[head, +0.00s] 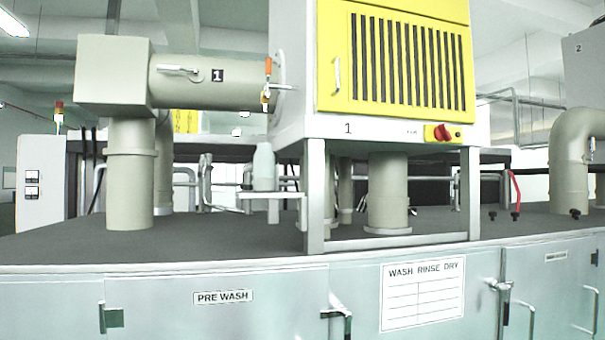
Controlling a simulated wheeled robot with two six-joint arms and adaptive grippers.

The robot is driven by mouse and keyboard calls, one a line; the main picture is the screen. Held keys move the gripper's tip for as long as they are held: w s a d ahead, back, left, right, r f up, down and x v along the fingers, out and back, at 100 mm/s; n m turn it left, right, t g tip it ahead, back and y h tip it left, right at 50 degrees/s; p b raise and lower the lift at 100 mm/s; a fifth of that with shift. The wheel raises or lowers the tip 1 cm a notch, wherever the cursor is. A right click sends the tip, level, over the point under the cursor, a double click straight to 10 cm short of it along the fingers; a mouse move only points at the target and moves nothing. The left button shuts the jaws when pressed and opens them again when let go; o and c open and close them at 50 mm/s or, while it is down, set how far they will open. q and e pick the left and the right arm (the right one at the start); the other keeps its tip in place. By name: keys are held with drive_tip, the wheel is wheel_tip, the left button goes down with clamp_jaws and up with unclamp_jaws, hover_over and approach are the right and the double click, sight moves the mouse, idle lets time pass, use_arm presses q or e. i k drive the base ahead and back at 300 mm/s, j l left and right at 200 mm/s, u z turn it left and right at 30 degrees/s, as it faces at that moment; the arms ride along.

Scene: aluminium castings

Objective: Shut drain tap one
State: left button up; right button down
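A small brass tap (265,97) with an orange lever sits on a short pipe at the left side of the cabinet marked 1. I take it to be drain tap one, though I see no label on the tap itself. Its orange lever (268,67) stands upright, in line with the tap body below it. A grey-green bottle (264,170) stands below the tap on a small bracket shelf (268,195), apart from the tap. Neither of my grippers is in view.
The cabinet (391,65) has a yellow louvred panel and a red knob (439,133). A thick duct (220,93) marked 1 with a silver lever (179,69) runs left behind the tap. The washer (200,300) with its dark top fills the foreground.

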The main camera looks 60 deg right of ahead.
sight(268, 59)
drive_tip(key=z, duration=1.6)
